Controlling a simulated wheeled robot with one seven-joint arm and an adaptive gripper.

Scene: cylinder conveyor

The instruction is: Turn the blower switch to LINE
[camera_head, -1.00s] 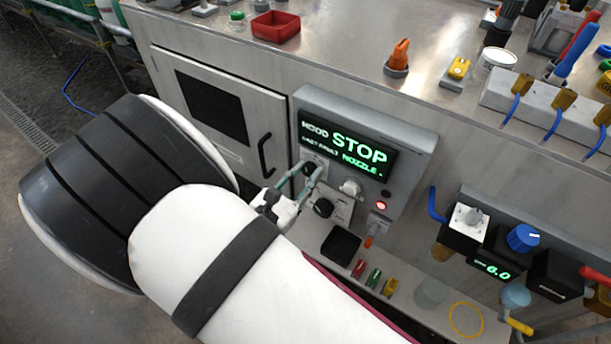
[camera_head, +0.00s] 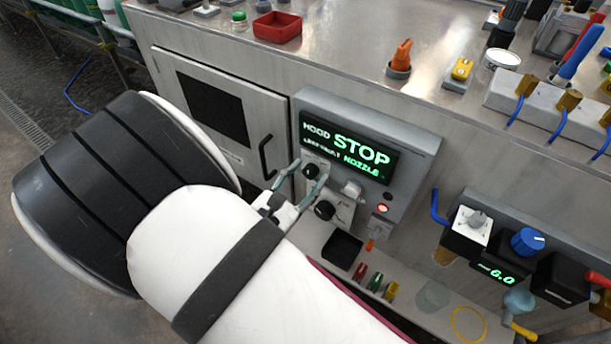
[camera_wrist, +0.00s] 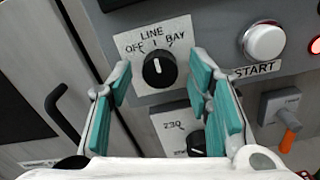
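The black switch knob (camera_wrist: 160,69) sits on a white plate marked OFF, LINE and BAY in the wrist view, with LINE at the top. A small white mark shows on the knob, but its exact setting is hard to tell. The same knob (camera_head: 311,171) shows in the head view below the display. My gripper (camera_wrist: 162,62) is open, one teal-padded finger on each side of the knob, with visible gaps and nothing held. In the head view my gripper (camera_head: 309,172) reaches the panel. The display (camera_head: 347,147) reads HOOD STOP and NOZZLE.
A second black knob (camera_wrist: 197,142) is close below the right finger. A white START button (camera_wrist: 264,42) is to the right, with a lit red lamp (camera_head: 383,209) near it. An orange-tipped lever (camera_wrist: 288,138) is at lower right. A cabinet door handle (camera_head: 266,157) stands left.

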